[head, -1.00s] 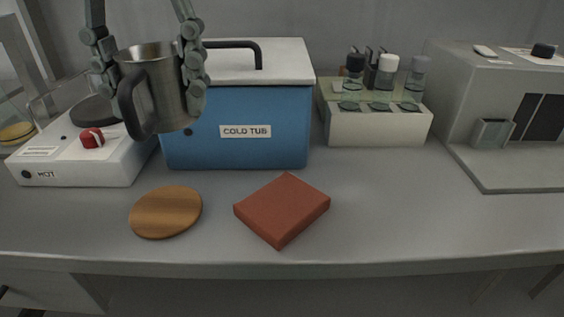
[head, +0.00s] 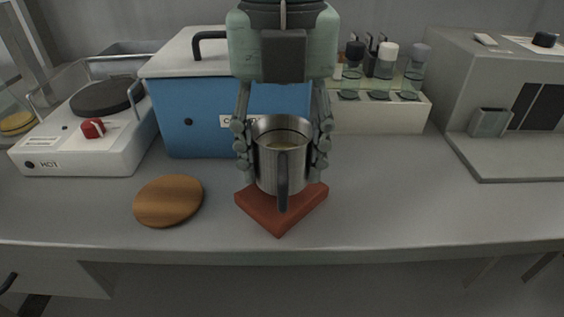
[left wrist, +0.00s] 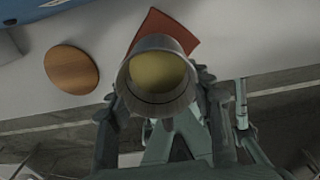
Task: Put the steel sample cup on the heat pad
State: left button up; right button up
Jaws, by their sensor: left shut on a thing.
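The steel sample cup (head: 270,175), upright with a dark handle facing me, is between the fingers of my left gripper (head: 282,150), which is shut on it. The cup holds something yellowish, seen clearly in the left wrist view (left wrist: 158,72). It is over the red-brown square pad (head: 279,217), which looks like the heat pad and also shows in the left wrist view (left wrist: 170,28). The cup hides the pad's middle and back. I cannot tell whether its base touches the pad. My right gripper is not in view.
A round wooden disc (head: 168,201) lies left of the pad. The hot plate (head: 80,155) stands at the left, the blue cold tub (head: 200,120) behind my gripper. A vial rack (head: 380,115) and grey machine (head: 490,90) stand to the right. The counter right of the pad is clear.

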pick_arm(q)
jog(key=shift+f, duration=0.85)
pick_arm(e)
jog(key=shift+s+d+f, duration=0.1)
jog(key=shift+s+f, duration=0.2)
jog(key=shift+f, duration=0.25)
pick_arm(q)
jog(key=shift+f, duration=0.15)
jog(key=o, duration=1.3)
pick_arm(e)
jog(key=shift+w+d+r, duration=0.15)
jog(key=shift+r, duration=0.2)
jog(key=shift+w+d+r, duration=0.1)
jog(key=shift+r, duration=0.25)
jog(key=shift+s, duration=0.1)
